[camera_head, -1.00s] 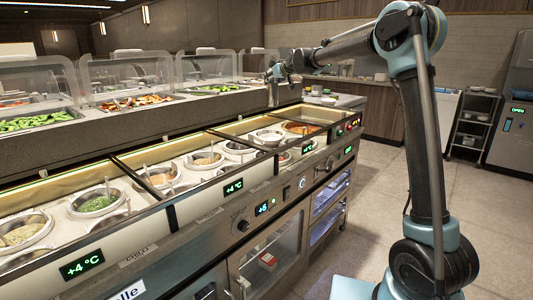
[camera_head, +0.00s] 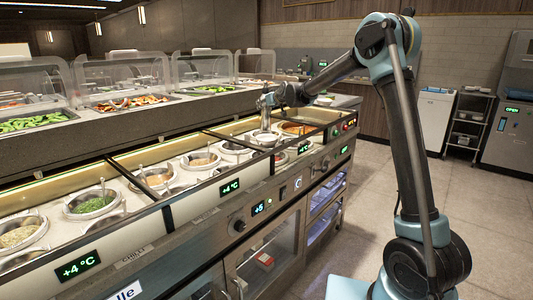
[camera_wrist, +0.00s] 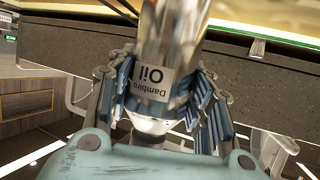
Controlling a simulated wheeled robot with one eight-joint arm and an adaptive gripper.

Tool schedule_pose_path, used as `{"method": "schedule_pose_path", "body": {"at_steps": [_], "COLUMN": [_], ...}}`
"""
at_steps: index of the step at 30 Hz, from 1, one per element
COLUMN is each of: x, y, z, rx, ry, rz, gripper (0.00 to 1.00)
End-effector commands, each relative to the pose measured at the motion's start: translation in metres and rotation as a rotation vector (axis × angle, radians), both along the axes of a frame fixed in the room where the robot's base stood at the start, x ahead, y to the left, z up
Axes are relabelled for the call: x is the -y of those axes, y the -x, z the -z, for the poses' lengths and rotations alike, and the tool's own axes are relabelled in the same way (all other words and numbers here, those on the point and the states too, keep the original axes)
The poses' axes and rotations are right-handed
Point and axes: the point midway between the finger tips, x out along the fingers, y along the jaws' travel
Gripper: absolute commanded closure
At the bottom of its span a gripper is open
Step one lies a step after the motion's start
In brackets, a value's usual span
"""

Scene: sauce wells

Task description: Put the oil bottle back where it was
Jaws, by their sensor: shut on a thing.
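In the wrist view, the oil bottle (camera_wrist: 170,35) is a shiny, clear or metallic bottle with a pale label reading "Oil", upside down in the picture. My gripper (camera_wrist: 165,95) is shut on it, with ribbed fingers on both sides. The bottle's far end runs out of the top of the picture. In the head view, my gripper (camera_head: 265,101) is over the far part of the sauce-well counter (camera_head: 172,212). The bottle is too small there to make out clearly.
Round wells with sauces, such as a green one (camera_head: 92,203), line the counter. An orange-filled pan (camera_head: 297,128) sits at its far end. Clear guards (camera_head: 119,76) stand over food pans behind. A wire shelf (camera_head: 470,122) stands at right. The floor (camera_head: 390,165) beside the counter is clear.

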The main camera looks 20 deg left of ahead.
Motion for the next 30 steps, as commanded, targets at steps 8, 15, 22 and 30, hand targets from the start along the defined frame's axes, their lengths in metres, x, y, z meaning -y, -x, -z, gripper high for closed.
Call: {"method": "schedule_pose_path", "body": {"at_steps": [8, 15, 22, 30], "x": [0.000, 0.000, 0.000, 0.000], "y": [0.000, 0.000, 0.000, 0.000], "z": [0.035, 0.068, 0.082, 0.111], "rx": [0.000, 0.000, 0.000, 0.000], "ry": [0.000, 0.000, 0.000, 0.000], "rz": [0.000, 0.000, 0.000, 0.000], "gripper": [0.84, 0.84, 0.84, 0.84]}}
